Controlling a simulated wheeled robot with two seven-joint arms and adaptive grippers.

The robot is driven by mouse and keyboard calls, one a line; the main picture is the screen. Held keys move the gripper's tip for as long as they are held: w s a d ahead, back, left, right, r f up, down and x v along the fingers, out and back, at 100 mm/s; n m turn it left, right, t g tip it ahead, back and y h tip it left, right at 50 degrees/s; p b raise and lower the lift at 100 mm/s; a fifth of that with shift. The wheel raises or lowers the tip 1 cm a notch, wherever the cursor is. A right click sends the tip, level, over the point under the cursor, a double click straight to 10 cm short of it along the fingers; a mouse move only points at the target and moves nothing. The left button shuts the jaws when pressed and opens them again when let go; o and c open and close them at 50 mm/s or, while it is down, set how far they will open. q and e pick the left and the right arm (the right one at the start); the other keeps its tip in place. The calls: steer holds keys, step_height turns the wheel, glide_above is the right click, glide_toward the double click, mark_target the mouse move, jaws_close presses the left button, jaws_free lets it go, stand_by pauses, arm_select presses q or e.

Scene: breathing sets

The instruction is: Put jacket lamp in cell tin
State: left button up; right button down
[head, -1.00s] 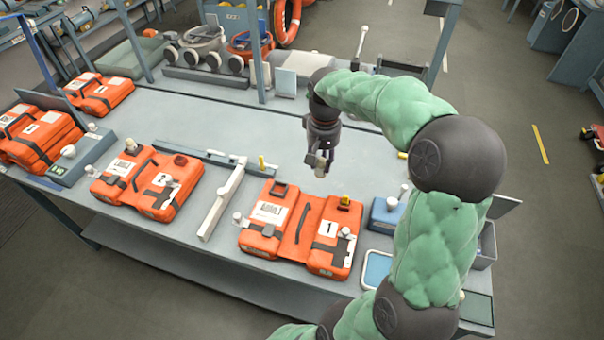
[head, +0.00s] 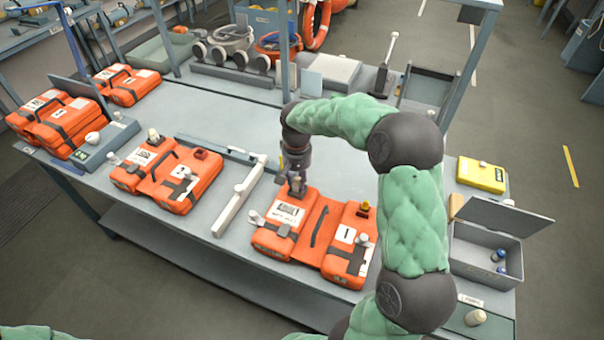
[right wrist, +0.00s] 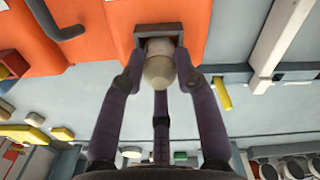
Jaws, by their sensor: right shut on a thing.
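The lamp (right wrist: 158,72), a pale rounded piece, is between the fingers of my right gripper (right wrist: 161,80) in the right wrist view. It is at the dark square holder (right wrist: 172,31) on an orange jacket; I cannot tell how deep it sits. In the head view my right gripper (head: 296,188) is shut on it over the upper left of jacket 1 (head: 306,222), and the fingers mostly hide it. The grey tin (head: 478,240) stands at the right with its lid (head: 505,215) open and several small blue-marked cells inside. My left gripper is out of view.
Jacket 2 (head: 166,178) lies to the left, past a pale bar (head: 238,200). A yellow case (head: 482,175) stands behind the tin. A pale knob-like piece (head: 475,317) is at the front right. My right arm spans the space between jacket 1 and the tin.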

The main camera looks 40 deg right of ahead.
steer(key=shift+f, duration=0.2)
steer(key=shift+f, duration=0.15)
steer(key=c, duration=0.9)
jaws_free()
